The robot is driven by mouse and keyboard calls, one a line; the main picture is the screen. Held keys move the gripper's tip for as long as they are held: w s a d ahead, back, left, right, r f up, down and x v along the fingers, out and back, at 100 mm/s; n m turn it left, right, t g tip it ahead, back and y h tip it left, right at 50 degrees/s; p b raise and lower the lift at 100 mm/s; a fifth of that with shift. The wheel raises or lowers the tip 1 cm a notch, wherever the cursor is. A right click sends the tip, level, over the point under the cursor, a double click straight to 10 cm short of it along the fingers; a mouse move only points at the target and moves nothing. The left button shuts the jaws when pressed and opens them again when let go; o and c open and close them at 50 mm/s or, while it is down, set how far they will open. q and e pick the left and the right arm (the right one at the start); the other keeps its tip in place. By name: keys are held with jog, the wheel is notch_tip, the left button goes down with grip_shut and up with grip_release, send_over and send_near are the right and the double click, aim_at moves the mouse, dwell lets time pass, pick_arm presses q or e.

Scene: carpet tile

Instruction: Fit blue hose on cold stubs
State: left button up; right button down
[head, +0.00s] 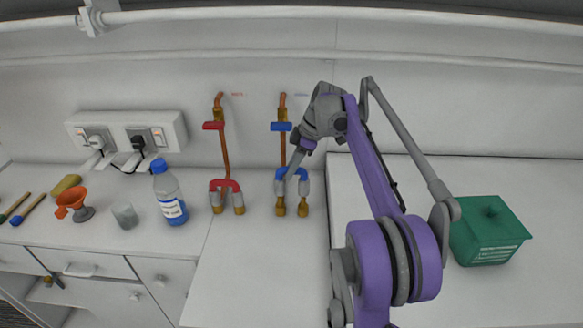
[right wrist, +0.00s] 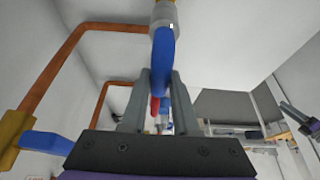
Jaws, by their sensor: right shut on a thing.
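The blue hose (head: 291,173) is a short inverted U with grey ends. In the head view it stands over two brass stubs (head: 280,207) under the copper pipe with the blue valve handle (head: 281,126). Its ends line up with the stubs; I cannot tell how far they sit on them. My right gripper (head: 294,160) comes down from above and is shut on the hose's bend. In the right wrist view the blue hose (right wrist: 163,58) shows between the two grey fingers (right wrist: 160,95), with a grey end at the top. My left gripper is not in view.
A matching red hose (head: 226,184) stands close on the left under a red-handled pipe (head: 213,126). A green bin (head: 486,238) is at right. The counter in front is clear.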

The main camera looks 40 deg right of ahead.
aim_at(295, 176)
jog(key=shift+f, duration=0.15)
dwell(0.5)
jog(key=shift+f, duration=0.35)
jog(key=shift+f+b, duration=0.85)
jog(key=shift+f, duration=1.2)
jog(key=c, duration=0.6)
grip_release()
jog(key=shift+r, duration=0.1)
jog(key=p+v, duration=0.1)
jog(key=v, duration=0.9)
jog(key=shift+s+d+r, duration=0.1)
jog(key=shift+r, duration=0.25)
